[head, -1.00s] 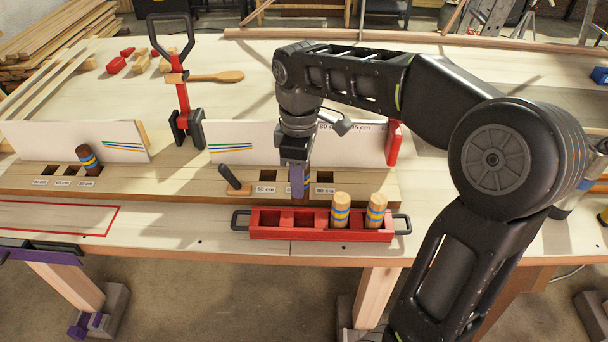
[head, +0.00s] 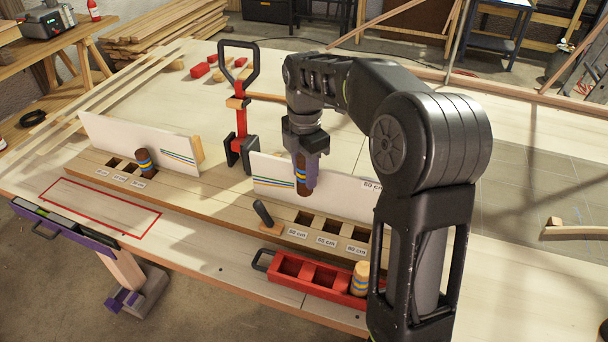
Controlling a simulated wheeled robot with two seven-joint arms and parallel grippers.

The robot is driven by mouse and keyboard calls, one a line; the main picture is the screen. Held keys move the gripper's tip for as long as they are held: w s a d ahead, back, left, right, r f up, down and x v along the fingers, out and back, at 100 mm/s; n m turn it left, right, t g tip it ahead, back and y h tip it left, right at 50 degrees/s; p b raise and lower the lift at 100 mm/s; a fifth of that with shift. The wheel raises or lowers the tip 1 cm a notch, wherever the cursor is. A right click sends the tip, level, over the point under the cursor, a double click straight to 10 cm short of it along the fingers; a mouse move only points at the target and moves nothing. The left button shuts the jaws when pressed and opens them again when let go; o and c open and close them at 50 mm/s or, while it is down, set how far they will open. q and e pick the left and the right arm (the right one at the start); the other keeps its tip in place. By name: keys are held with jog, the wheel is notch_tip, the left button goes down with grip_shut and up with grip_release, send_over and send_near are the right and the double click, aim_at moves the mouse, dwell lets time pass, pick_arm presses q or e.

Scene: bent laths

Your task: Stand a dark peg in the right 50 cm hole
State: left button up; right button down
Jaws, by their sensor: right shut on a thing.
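My right gripper (head: 304,184) is shut on a dark brown peg (head: 301,172) with yellow and blue bands. It holds the peg upright, clear above the right row of holes in the wooden block. In the picture the peg's lower end is just above the leftmost hole (head: 305,217) of that row. The middle hole (head: 332,226) and the right hole (head: 359,234) are empty. The small labels below are hard to read surely. Another dark banded peg (head: 144,160) stands in the left row's rightmost hole. My left gripper is out of view.
A red tray (head: 289,283) in front holds a light banded peg (head: 360,277); my arm hides its right end. A small dark-handled tool (head: 264,214) stands left of the holes. A white board (head: 275,182) stands behind them. A red-and-black clamp (head: 241,130) stands farther left.

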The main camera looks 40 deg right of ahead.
aim_at(304, 194)
jog(key=shift+a, duration=0.1)
jog(key=shift+f, duration=0.15)
dwell(0.3)
notch_tip(304, 194, down, 7)
jog(key=b, duration=0.6)
jog(key=shift+f+b, duration=0.4)
jog(key=shift+f, duration=0.25)
jog(key=shift+f+b, duration=0.35)
jog(key=shift+f, duration=0.15)
jog(key=c, duration=0.9)
grip_release()
jog(key=shift+o, duration=0.2)
